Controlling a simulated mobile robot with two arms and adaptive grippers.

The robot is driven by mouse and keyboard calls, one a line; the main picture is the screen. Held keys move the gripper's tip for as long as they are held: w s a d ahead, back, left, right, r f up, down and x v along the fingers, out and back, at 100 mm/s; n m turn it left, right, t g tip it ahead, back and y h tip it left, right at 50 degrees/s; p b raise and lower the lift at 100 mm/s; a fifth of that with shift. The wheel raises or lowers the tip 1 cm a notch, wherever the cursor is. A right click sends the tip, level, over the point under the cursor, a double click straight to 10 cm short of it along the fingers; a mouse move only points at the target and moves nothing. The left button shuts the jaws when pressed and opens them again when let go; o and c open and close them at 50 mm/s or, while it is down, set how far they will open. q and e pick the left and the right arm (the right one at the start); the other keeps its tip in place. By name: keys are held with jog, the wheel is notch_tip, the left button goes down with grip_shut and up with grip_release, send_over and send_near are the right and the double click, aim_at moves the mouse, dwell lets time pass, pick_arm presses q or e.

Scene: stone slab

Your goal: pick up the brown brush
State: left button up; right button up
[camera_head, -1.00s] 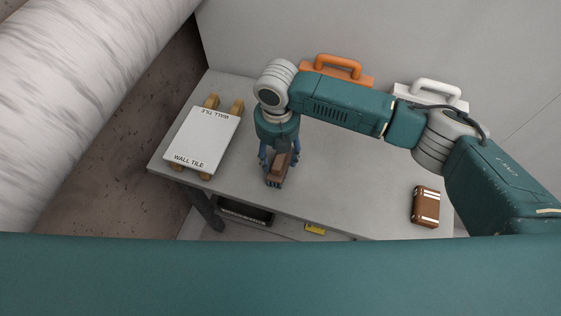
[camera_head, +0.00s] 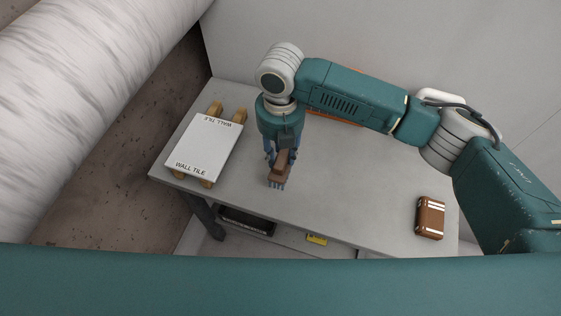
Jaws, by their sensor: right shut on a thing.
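The brown brush (camera_head: 279,174) is in the head view, left of the middle, near the front edge of the grey table. It has a brown body with blue-grey bristles pointing down. My right gripper (camera_head: 281,157) comes from above and is shut on the brush. The fingers partly cover its upper part. The brush appears to be held above the table, though the exact gap is hard to tell. My left gripper is not in view.
On the grey table (camera_head: 350,190), a white wall tile box (camera_head: 203,147) rests on wooden blocks at left. A brown box with white stripes (camera_head: 430,217) lies at right. A yellow item (camera_head: 317,239) lies below the table.

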notch_tip(320, 180, up, 15)
jog(key=b, duration=0.2)
jog(key=o, duration=0.3)
jog(key=shift+f, duration=0.1)
jog(key=shift+c, duration=0.6)
